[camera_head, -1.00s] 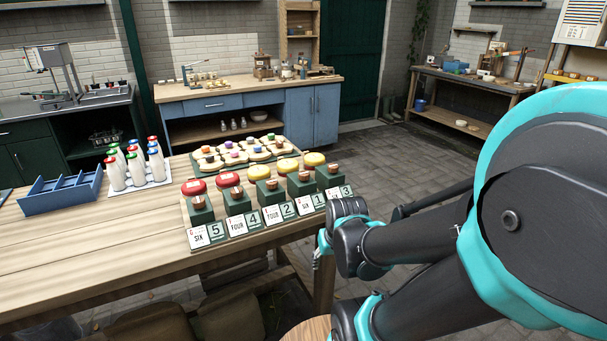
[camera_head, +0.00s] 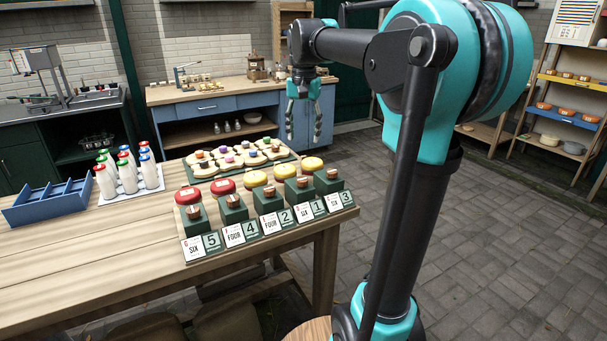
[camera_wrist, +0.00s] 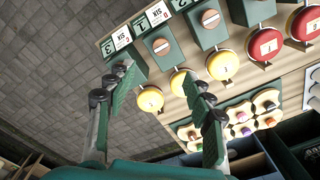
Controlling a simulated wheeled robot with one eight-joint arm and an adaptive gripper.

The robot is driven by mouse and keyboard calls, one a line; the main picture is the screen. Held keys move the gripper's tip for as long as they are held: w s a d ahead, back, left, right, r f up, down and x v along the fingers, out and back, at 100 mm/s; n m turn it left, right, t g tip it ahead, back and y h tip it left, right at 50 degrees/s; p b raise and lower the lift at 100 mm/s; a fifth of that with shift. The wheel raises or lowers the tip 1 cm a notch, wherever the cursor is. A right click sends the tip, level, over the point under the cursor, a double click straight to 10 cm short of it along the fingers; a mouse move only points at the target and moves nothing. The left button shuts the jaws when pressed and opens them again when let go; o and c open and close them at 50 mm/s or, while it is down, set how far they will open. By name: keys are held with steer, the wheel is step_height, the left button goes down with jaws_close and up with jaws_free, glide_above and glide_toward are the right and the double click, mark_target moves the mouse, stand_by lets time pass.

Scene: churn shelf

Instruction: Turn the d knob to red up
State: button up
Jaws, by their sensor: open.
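A board (camera_head: 192,255) on the wooden table bears a row of dark green blocks with round copper-coloured knobs, such as the far-right knob (camera_head: 332,174), the one left of it (camera_head: 303,182) and the far-left one (camera_head: 193,211). Cards with small letters stand in front; I cannot read which is d. Two slotted knobs show in the wrist view, one (camera_wrist: 161,46) beside the other (camera_wrist: 210,18). My gripper (camera_head: 304,127) is open and empty, pointing down above and behind the row's right end. In the wrist view my fingers (camera_wrist: 166,90) partly hide the end block; no contact shows.
Red and yellow discs, such as a yellow one (camera_head: 312,163), stand behind the knobs. Farther back is a tray (camera_head: 282,154) of small coloured pieces. Milk bottles (camera_head: 127,176) and a blue crate (camera_head: 52,202) stand left. The table's front left is bare.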

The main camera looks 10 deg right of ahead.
mark_target(302, 179)
steer(key=f, duration=1)
steer(key=w+f, duration=0.1)
steer(key=f, duration=0.3)
steer(key=shift+a+f, duration=0.1)
steer(key=shift+f, duration=0.3)
steer(key=shift+c, duration=0.4)
steer(key=c, duration=1.1)
